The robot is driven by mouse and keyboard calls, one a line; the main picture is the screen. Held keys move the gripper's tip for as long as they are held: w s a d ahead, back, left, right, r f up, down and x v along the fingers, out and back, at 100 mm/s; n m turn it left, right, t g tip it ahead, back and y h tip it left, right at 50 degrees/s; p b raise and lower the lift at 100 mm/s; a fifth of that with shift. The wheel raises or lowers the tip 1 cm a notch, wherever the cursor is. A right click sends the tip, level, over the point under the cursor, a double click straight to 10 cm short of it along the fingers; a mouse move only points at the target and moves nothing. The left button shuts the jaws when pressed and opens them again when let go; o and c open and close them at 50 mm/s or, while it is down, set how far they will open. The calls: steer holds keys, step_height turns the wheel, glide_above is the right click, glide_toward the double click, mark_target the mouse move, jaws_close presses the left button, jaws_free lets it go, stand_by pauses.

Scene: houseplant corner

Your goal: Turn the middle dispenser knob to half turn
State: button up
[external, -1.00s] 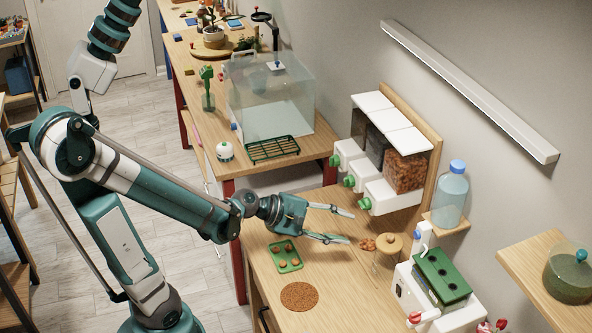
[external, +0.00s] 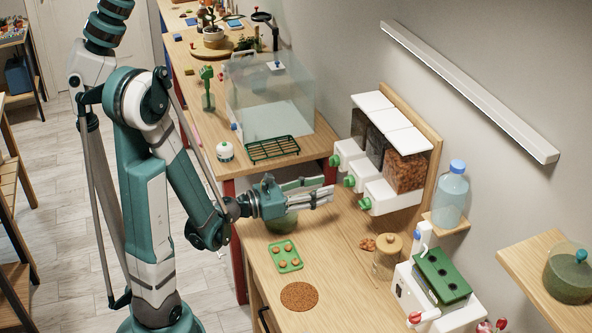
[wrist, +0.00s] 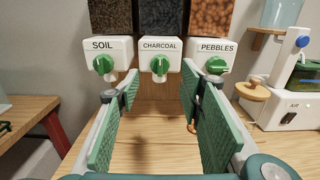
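The middle dispenser, labelled CHARCOAL, has a green knob (wrist: 160,67) on a white front, with its grip roughly upright. The knob also shows in the external view (external: 349,181). The SOIL knob (wrist: 103,65) is to its left and the PEBBLES knob (wrist: 216,65) to its right. My gripper (wrist: 161,88) is open and empty, its two green-padded fingers spread left and right below the middle knob in the wrist view. In the external view my gripper (external: 331,191) is above the table, in front of the dispensers, and apart from the knobs.
A lidded jar (external: 387,257), a green tray (external: 285,256) and a cork disc (external: 299,296) are on the wooden table. A white device with a green top (external: 441,277) stands right. A green rounded object (external: 283,223) is partly hidden below my gripper.

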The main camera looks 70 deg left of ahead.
mark_target(348, 182)
steer(key=shift+w, duration=0.15)
stand_by(0.3)
steer(key=w+b, duration=0.1)
steer(key=w, duration=0.6)
steer(key=shift+w, duration=0.25)
steer(key=c, duration=0.9)
